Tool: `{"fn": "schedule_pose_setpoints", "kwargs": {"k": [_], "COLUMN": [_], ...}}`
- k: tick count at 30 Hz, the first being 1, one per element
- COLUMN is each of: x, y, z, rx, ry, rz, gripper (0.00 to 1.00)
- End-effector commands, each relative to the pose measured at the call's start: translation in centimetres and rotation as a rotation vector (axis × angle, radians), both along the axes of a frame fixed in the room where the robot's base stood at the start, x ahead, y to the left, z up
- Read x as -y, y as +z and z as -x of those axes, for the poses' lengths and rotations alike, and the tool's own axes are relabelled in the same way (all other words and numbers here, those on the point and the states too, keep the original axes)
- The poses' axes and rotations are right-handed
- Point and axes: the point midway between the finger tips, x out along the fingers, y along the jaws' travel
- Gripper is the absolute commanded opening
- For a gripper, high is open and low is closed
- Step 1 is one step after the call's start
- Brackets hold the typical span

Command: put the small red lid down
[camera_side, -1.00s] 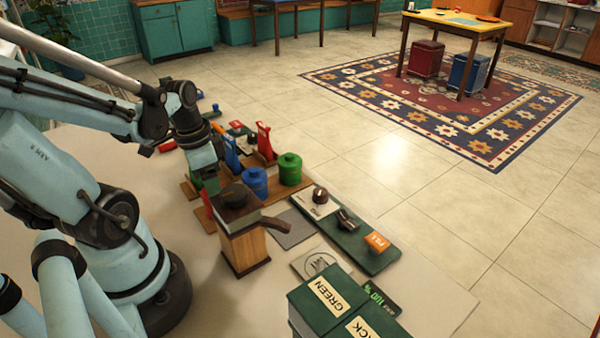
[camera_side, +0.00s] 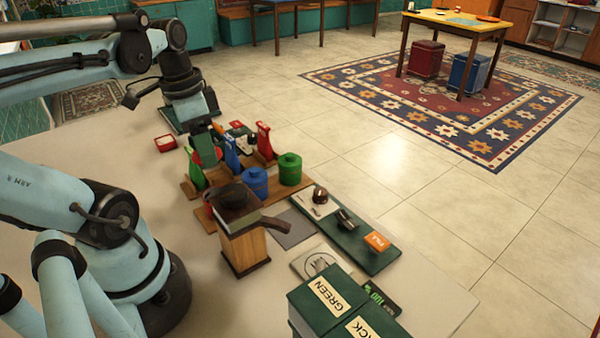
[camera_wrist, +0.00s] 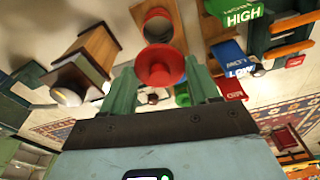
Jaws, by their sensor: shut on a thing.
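The small red lid (camera_wrist: 158,65) is gripped between the two green fingers of my gripper (camera_wrist: 160,92) in the wrist view. My gripper also shows in the side view (camera_side: 204,140), with the red lid (camera_side: 208,156) partly visible at its tips, raised among the coloured uprights. In the wrist view, a red ring-shaped open container (camera_wrist: 158,27) on a wooden board appears beyond the lid. They look apart, but the height between them is hard to judge.
The pale table is clear at left.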

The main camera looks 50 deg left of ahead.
Motion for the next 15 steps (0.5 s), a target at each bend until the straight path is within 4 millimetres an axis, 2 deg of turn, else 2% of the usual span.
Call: {"fn": "schedule_pose_setpoints", "kwargs": {"k": [4,8,15], "x": [0.6,2.1,7.0], "y": [0.3,-0.3,-2.1], "z": [-0.9,-3.0,-7.5], "rx": [0.000,0.000,0.000], "ry": [-0.031,-0.101,-0.263], "rz": [0.000,0.000,-0.001], "gripper": [0.32,0.32,0.32]}}
